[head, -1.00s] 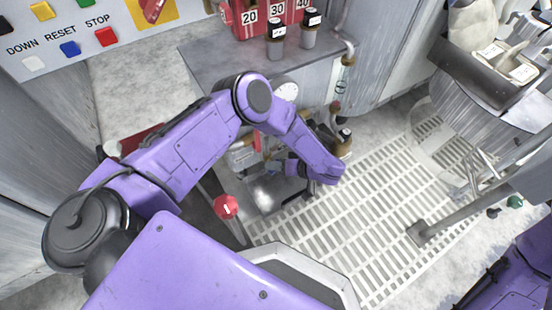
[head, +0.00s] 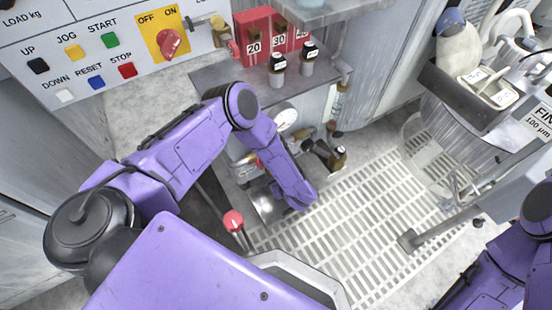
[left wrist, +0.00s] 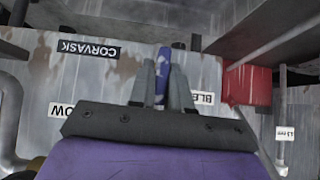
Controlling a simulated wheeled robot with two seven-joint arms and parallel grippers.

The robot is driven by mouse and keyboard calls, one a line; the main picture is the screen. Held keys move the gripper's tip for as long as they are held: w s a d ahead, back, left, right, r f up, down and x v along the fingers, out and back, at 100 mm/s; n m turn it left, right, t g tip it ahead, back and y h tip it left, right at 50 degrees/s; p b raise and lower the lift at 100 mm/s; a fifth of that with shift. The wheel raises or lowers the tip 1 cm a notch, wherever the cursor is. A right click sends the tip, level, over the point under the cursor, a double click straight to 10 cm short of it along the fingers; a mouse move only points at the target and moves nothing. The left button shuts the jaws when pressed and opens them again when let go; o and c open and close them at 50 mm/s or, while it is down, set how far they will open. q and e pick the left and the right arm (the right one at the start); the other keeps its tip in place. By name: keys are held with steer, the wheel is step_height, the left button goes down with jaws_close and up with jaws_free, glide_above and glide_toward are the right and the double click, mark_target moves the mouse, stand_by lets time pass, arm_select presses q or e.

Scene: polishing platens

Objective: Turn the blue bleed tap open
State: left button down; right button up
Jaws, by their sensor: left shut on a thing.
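The blue bleed tap (left wrist: 162,62) shows in the left wrist view as a narrow blue handle standing between my fingers. My left gripper (left wrist: 164,82) is shut on this handle, with one grey finger on each side. A white label beginning "BLE" (left wrist: 203,98) is just right of the fingers and partly covered by them. In the head view my left forearm reaches down beside the grey cabinet, and its wrist hides the fingers and the tap. How far the tap is turned cannot be told. My right arm enters at the lower right of the head view, its gripper outside the picture.
A red-knobbed lever (head: 233,220) stands beside my left arm. A pressure gauge (head: 285,118) and brown-topped bottles (head: 278,72) are close behind it. A red block (left wrist: 247,85) is right of the fingers in the wrist view. The slatted floor grating (head: 370,210) is mostly clear.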

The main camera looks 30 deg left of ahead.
stand_by(0.3)
arm_select(q)
steer(key=c, duration=1.2)
jaws_free()
steer(key=shift+o, duration=0.2)
steer(key=p+v, duration=0.4)
steer(key=v, duration=0.6)
steer(key=shift+s+r, duration=0.15)
steer(key=shift+s, duration=0.05)
steer(key=shift+d, duration=0.1)
